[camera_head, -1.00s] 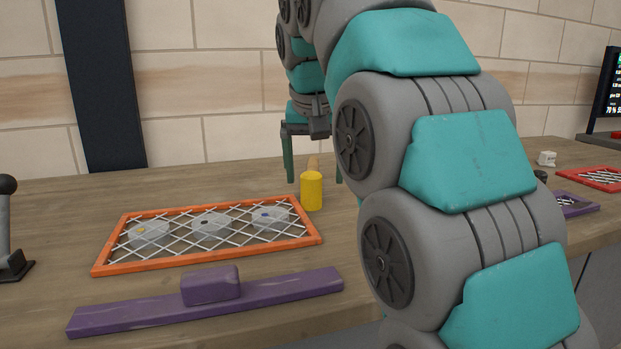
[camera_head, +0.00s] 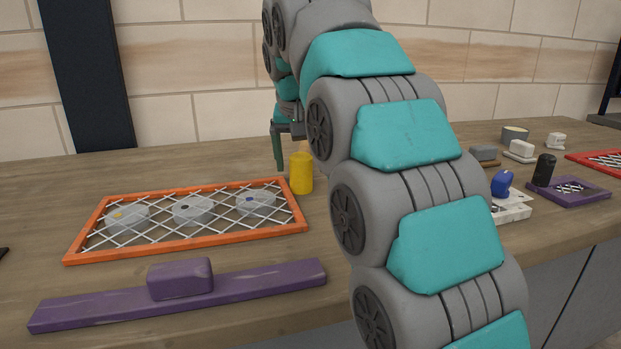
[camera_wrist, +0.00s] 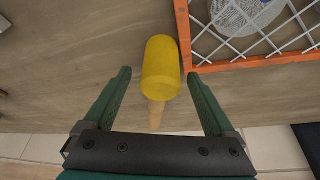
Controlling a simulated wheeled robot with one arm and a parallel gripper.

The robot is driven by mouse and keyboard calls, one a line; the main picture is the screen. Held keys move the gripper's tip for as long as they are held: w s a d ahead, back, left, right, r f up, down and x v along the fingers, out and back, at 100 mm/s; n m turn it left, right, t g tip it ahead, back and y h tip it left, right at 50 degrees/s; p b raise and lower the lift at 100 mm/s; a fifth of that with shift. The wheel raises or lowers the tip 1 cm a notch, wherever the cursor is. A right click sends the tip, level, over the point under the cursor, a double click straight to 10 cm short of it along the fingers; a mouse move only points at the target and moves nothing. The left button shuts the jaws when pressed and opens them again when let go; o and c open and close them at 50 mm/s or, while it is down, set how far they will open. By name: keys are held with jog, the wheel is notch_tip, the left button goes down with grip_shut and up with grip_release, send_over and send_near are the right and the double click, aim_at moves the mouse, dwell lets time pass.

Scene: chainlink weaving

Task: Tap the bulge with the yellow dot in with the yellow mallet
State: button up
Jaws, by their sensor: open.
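My gripper (camera_head: 290,160) is open, partly hidden by my arm in the head view. The panel has three pale round bulges: one with a yellow dot (camera_head: 122,219) at left, one with a black dot (camera_head: 193,211) in the middle, one with a blue dot (camera_head: 256,203) at right.
A purple bar with a block (camera_head: 180,279) lies in front of the panel.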

jog(key=shift+x, duration=0.8)
grip_shut()
jog(key=shift+r, duration=0.1)
